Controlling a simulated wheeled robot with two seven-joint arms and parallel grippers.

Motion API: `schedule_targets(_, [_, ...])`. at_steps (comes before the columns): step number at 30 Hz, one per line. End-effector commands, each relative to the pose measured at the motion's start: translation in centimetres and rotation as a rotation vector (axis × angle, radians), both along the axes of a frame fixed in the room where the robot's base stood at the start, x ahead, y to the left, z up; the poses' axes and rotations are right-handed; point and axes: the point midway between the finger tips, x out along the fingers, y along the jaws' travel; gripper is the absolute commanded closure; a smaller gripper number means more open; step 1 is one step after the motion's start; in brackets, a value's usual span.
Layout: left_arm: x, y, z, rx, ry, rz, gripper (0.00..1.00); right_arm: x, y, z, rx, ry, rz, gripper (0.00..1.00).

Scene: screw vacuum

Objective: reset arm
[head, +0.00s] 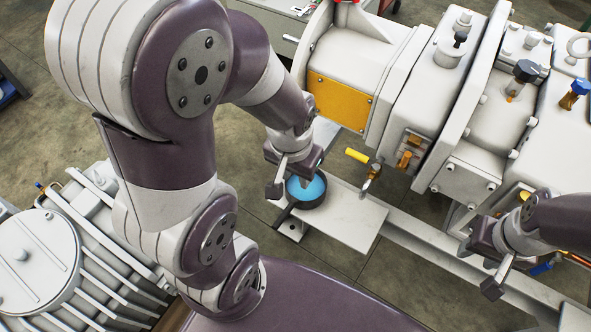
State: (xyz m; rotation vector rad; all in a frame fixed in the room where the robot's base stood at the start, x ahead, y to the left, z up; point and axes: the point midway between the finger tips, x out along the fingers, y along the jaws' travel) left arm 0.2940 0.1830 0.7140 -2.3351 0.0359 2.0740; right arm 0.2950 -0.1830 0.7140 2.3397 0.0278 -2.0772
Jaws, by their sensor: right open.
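My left gripper (290,178) hangs over the back left edge of a dark round pan (311,203) holding blue liquid (308,188). One dark fingertip shows left of the pan; the other is partly lost against the gripper body and pan, so I cannot tell whether the jaws are open or whether they touch the pan. My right gripper (493,275) is open at the lower right, in front of the machine's rail, with nothing seen in it.
The pan stands on a pale plate (362,222) beside a large white pump machine (395,85) with a yellow panel (340,102). A yellow-handled valve (358,155) juts out close to the pan. A ribbed white unit (90,235) stands at the lower left. Concrete floor (400,270) is clear between.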

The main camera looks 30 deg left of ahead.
Motion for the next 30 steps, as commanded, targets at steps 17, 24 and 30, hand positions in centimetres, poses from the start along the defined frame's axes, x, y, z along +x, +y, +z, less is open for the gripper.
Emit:
schedule_targets(17, [0.1, 0.0, 17.1, -0.001, -0.001, 0.007, 0.67, 0.0, 0.0, 17.2, 0.000, -0.001, 0.000, 0.57])
schedule_targets(24, [0.1, 0.0, 27.5, -0.001, -0.002, 0.007, 0.67, 0.0, 0.0, 27.5, 0.000, -0.001, 0.000, 0.57])
schedule_targets(30, [0.1, 0.0, 27.5, -0.001, -0.002, 0.007, 0.67, 0.0, 0.0, 27.5, 0.000, -0.001, 0.000, 0.57])
